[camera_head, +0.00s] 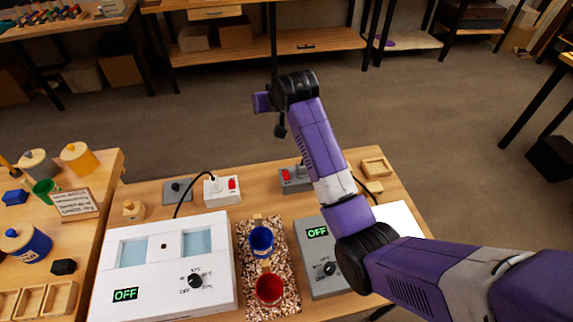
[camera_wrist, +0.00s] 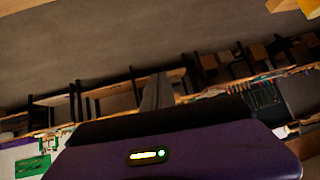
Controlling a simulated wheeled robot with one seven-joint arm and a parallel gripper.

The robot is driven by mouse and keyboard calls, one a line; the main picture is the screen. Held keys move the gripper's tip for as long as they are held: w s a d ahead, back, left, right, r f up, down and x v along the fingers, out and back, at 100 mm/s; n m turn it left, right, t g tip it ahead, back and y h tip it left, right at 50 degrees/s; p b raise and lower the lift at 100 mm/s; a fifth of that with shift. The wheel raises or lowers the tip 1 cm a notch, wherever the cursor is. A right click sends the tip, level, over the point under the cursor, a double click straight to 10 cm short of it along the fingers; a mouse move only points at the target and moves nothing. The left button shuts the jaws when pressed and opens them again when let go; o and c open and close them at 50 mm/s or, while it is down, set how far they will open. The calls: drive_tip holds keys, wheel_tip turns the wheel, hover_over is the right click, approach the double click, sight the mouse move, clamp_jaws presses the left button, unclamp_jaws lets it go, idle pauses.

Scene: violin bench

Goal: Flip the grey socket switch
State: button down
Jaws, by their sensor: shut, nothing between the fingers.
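The grey socket (camera_head: 290,185) with a red switch stands on the bench, left of my forearm in the head view. My arm hides part of it, and I cannot tell which way its switch is tipped. My gripper (camera_wrist: 158,92) shows in the wrist view with its dark fingers together and empty. My arm's end is raised above the far side of the bench in the head view, apart from the socket. The socket does not show clearly in the wrist view.
A white socket (camera_head: 222,191) with a red switch and black cable sits left of the grey one. A white two-basin bath (camera_head: 163,286), a grey OFF unit (camera_head: 313,252), a blue cup (camera_head: 261,241) and a red cup (camera_head: 269,288) stand nearer. A wooden tray (camera_head: 376,167) lies at the right.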

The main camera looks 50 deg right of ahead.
drive_tip(key=s+d+g+y, duration=0.1)
drive_tip(key=s+g, duration=0.1)
drive_tip(key=g, duration=0.2)
drive_tip(key=m+g+y, duration=0.1)
drive_tip(key=g+y, duration=0.1)
drive_tip(key=g, duration=0.2)
approach(285, 172)
drive_tip(key=f, duration=0.6)
drive_tip(key=shift+w+d+f, duration=0.2)
drive_tip(key=shift+w+f, duration=0.1)
drive_tip(key=shift+f, duration=0.05)
